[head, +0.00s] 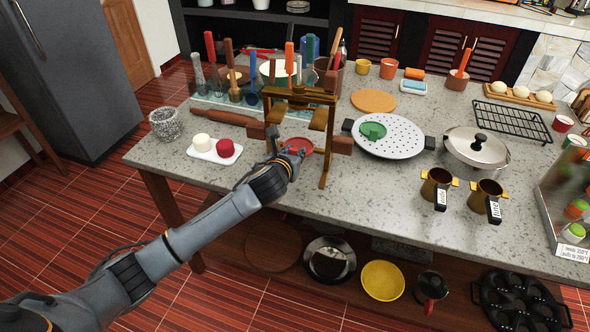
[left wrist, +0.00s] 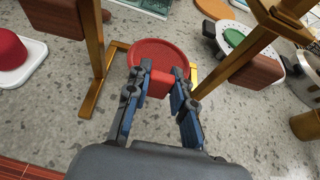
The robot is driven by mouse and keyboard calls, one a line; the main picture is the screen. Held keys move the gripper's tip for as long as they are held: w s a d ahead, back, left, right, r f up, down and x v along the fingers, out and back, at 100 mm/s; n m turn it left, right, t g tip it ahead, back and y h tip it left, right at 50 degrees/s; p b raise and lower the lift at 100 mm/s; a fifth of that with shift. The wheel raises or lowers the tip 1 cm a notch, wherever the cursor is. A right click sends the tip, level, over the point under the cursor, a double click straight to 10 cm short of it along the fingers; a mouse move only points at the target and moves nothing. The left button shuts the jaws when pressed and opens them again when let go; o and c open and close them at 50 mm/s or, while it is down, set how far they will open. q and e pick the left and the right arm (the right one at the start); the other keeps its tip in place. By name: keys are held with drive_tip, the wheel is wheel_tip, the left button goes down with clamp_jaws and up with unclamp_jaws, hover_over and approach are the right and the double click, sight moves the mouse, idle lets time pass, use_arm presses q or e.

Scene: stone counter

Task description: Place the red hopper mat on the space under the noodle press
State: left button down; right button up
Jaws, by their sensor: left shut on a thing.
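The noodle press (head: 299,97) is a brass-coloured frame with wooden handles near the counter's front edge. Its posts (left wrist: 93,45) and foot bars also show in the left wrist view. The red hopper mat (head: 302,143) is a round red dish with a raised rim, seen low between the press's posts. In the left wrist view the mat (left wrist: 160,54) has a red block-like tab toward me. My left gripper (left wrist: 159,80) is shut on this tab, one finger on each side. In the head view the left gripper (head: 293,154) partly hides the mat. My right gripper is not in view.
A white tray (head: 205,154) with a white and a red piece stands left of the press. A perforated white plate (head: 395,140) with a green piece lies to the right. A rolling pin (head: 222,125) and upright utensils are behind. Bare counter (head: 375,185) lies to the front right.

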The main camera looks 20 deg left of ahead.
use_arm(q)
drive_tip(key=shift+f, duration=3.1)
drive_tip(key=shift+f+b, duration=0.1)
drive_tip(key=shift+b, duration=0.2)
drive_tip(key=c, duration=1.2)
unclamp_jaws()
drive_tip(key=shift+o, duration=0.2)
drive_tip(key=v, duration=1.2)
drive_tip(key=shift+p, duration=0.4)
